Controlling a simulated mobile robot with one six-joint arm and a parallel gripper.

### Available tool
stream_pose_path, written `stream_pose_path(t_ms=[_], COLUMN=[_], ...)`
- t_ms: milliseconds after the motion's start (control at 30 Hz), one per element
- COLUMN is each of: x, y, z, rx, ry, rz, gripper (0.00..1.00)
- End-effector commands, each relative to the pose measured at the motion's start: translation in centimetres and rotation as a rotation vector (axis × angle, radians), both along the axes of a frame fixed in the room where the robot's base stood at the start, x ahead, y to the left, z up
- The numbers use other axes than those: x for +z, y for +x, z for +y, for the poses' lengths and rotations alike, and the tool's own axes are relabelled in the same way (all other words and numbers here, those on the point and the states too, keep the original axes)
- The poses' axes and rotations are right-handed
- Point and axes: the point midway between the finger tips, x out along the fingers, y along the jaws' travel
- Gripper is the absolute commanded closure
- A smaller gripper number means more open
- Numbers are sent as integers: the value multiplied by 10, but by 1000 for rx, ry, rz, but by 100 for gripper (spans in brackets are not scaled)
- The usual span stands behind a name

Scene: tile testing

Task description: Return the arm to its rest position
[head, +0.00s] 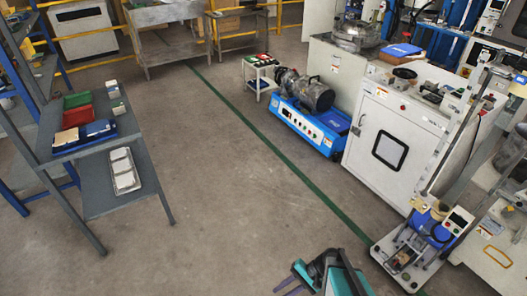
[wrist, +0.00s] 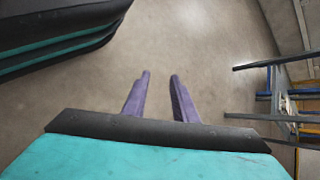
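My gripper (head: 291,279) shows at the bottom of the head view, low over bare floor, with my teal and black arm links folded to its right. In the wrist view my gripper (wrist: 160,76) has two purple fingers standing apart with a clear gap between them. Nothing is between the fingers, only concrete floor behind them. My own teal and black body part fills the upper left of the wrist view.
A grey table (head: 134,126) with trays and boxes stands at the left. A white cabinet (head: 372,122) and a blue machine (head: 310,128) stand at the right. A small tester (head: 408,262) stands close right of my arm. The middle floor (head: 215,180) is clear.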

Motion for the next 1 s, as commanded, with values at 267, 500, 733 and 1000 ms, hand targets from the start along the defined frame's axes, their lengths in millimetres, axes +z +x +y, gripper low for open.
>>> stream_pose_path(t_ms=[267, 500, 733, 1000], x=[35, 40, 43, 41], y=[-81, -121, -128, -125], z=[2, -44, -85, -94], rx=[314, 518, 622, 636], ry=[-206, -403, -534, -564], rz=[27, 27, 17, 10], gripper=[74, 74, 74, 74])
